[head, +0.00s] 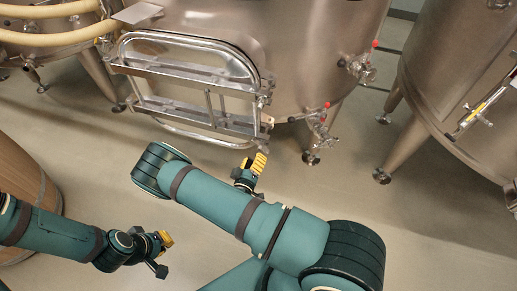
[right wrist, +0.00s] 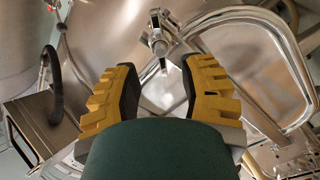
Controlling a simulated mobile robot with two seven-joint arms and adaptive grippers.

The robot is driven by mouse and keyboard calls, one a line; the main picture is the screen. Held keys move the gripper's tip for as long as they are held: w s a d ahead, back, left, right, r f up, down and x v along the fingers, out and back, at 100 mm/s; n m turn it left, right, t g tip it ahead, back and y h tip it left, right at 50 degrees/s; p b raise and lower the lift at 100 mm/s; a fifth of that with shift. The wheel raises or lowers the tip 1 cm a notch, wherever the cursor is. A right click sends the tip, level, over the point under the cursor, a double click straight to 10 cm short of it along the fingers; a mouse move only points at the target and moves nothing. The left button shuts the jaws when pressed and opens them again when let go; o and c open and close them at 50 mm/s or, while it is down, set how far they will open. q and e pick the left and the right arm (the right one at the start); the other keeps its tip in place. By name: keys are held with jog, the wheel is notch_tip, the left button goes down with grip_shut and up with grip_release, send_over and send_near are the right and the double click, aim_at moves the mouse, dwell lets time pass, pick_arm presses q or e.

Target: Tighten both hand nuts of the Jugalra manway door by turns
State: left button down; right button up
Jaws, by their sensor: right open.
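The steel manway door (head: 190,70) is on the front of the middle vat, with a frame of bars across it; its rounded rim (right wrist: 262,60) also shows in the right wrist view. A metal hand nut (right wrist: 158,42) with a crosswise grip stands just beyond my right fingertips, in line with the gap between them. I cannot make out the hand nuts clearly in the head view. My right gripper (head: 252,168) is open and empty, below the door's lower right corner; its yellow fingers (right wrist: 160,72) are spread apart. My left gripper (head: 155,250) is low at the left, away from the door.
The middle vat (head: 310,50) has valves with red knobs (head: 325,107) right of the door. Another vat (head: 455,80) stands at the right. Cream hoses (head: 50,38) cross the upper left, and a wooden barrel (head: 30,190) stands at the left.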

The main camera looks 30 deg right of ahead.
aim_at(259, 147)
jog(key=shift+x, duration=2.6)
jog(key=shift+a, duration=0.1)
grip_shut()
